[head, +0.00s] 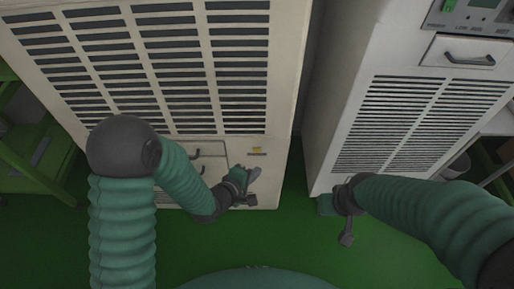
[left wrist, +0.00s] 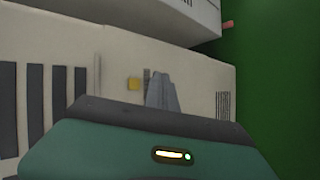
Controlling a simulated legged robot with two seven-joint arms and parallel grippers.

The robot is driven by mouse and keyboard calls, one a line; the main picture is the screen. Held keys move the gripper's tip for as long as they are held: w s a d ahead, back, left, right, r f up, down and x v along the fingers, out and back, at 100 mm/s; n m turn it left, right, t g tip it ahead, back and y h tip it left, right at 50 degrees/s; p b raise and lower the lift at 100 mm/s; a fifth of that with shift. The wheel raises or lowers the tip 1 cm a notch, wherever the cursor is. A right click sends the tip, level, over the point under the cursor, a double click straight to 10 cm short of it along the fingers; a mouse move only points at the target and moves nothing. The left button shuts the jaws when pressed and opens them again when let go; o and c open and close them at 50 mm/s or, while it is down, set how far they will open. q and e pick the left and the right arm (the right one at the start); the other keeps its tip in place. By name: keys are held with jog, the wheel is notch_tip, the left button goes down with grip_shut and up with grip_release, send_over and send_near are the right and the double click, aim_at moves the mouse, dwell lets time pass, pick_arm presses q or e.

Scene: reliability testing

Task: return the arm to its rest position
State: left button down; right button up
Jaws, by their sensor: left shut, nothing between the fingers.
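My left arm comes in from the left in the head view and bends at a dark elbow. Its gripper (head: 252,188) is shut and empty, in front of the lower part of the left cabinet (head: 284,100). The shut fingers also show in the left wrist view (left wrist: 161,92), with the cabinet's cream panel behind them. My right arm comes in from the right, and its gripper (head: 346,236) hangs over the green floor by the foot of the right cabinet (head: 345,95). Its fingers are too small and dark to judge.
The left cabinet has dark vent slots and small handles low down; a yellow label (head: 257,149) is near my left gripper. The right cabinet has a drawer handle (head: 470,59). Green shelving (head: 40,165) stands at far left. Green floor (head: 285,235) is open between the arms.

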pick_arm(q)
jog(key=s+a+r+m+g+y, duration=0.35)
jog(key=s+a+m, duration=0.25)
jog(key=s+a, duration=0.3)
jog(key=s+a+r+m+g+y, duration=0.35)
jog(key=s+a+m, duration=0.3)
jog(key=a, duration=0.35)
jog(key=w+p+v, duration=0.2)
jog(key=p+v, duration=0.8)
jog(key=p, duration=0.1)
jog(key=w+a+r+p+v, duration=0.1)
jog(key=w+p+v, duration=0.1)
jog(key=p+v, duration=0.8)
jog(key=shift+w+h+p, duration=0.3)
jog(key=shift+w+p, duration=0.1)
jog(key=shift+w, duration=0.15)
